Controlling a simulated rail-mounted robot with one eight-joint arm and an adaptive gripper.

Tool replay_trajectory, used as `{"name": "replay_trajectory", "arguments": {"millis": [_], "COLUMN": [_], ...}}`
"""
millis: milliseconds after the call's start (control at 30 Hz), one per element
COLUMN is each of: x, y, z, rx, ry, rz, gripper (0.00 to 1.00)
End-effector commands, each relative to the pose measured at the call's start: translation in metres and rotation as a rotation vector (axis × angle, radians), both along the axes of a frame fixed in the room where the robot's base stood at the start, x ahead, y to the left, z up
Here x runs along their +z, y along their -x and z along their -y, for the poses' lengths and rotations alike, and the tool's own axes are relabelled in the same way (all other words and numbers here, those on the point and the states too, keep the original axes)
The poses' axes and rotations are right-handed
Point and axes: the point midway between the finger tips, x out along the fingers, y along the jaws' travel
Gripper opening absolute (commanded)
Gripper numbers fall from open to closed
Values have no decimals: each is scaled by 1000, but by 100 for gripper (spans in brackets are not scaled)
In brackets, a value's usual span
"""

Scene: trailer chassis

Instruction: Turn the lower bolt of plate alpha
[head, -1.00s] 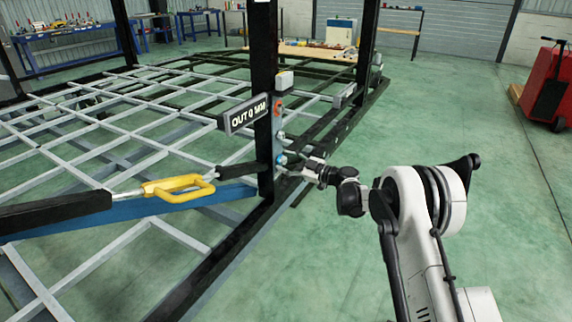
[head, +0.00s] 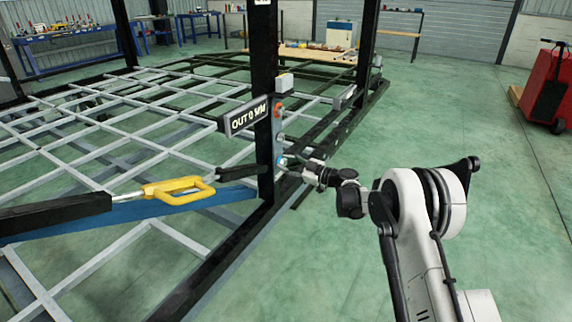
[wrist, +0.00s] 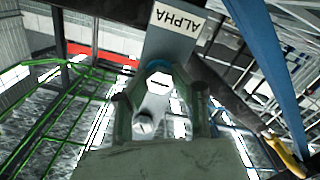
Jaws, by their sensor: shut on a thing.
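Plate alpha (wrist: 176,24), a grey plate lettered ALPHA upside down in the wrist view, is fixed to a black post. In the head view, the narrow plate (head: 279,125) runs down the post, with a red-orange fitting at the top. The lower bolt (head: 282,161) has a blue collar. In the wrist view, a pale bolt head (wrist: 158,84) with a blue collar lies between my fingers. My gripper (wrist: 160,95) is shut on it; it also shows in the head view at the post (head: 290,163). Another round slotted head (wrist: 144,123) lies nearer the palm.
A display (head: 243,116) appears to read "OUT 0 MM". A yellow-handled tensioner (head: 178,189) lies along the bars left of the post. The grey lattice frame (head: 120,130) fills the left. A red cart (head: 548,88) stands far right. Green floor (head: 450,140) is clear on the right.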

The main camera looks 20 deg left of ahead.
Motion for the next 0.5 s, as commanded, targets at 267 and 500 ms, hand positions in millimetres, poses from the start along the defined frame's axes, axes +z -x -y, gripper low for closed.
{"name": "replay_trajectory", "arguments": {"millis": [267, 500], "x": [-1, -1], "y": [0, 1], "z": [0, 1], "rx": [1, 1], "ry": [-32, -71], "rz": [-188, -413], "gripper": [0, 0]}}
